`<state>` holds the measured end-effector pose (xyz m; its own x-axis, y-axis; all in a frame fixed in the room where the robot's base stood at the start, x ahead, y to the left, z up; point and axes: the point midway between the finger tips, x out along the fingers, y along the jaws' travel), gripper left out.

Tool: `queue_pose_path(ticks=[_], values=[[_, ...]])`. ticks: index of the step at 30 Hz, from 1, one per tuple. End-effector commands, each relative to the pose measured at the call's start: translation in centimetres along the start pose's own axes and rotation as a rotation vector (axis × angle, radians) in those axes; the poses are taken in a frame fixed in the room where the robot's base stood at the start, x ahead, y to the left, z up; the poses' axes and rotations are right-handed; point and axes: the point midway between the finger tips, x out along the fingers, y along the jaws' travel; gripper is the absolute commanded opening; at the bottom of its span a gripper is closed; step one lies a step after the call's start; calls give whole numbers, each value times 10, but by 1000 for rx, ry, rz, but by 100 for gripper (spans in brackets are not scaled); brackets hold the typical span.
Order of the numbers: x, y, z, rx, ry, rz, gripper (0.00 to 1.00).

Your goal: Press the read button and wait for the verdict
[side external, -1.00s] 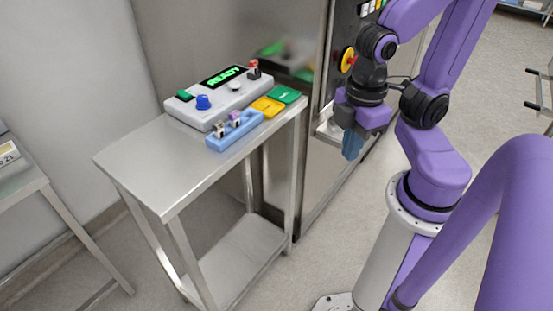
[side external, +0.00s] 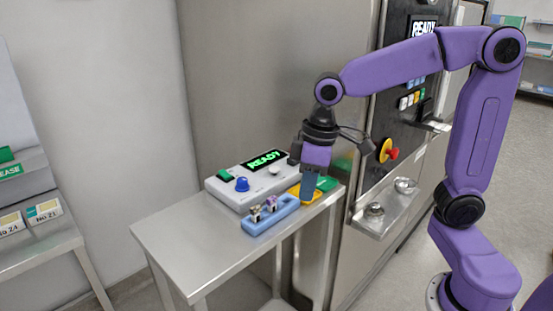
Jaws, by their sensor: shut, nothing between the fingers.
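The grey reader box (side external: 226,192) stands on the steel table, its display (side external: 264,160) lit green with "READY". I cannot tell which is the read button. My gripper (side external: 311,200) points down, shut and empty, at the box's right end. My gripper covers the right end of the box top.
A blue rack (side external: 259,228) with small parts stands before the box. A green pad (side external: 327,183) lies right of the yellow one. The steel table (side external: 200,240) is clear at front left. A machine with a red-and-yellow stop button (side external: 387,151) and metal shelf (side external: 375,227) stands right.

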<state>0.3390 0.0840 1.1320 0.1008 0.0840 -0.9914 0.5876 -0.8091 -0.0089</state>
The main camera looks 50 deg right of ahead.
Motion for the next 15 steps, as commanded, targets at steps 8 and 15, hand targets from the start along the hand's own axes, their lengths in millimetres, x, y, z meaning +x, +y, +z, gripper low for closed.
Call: queue_pose_path(ticks=[8,15], values=[[-16,78,-57,222,50,32,0],[-30,157,-84,407,93,67,0]])
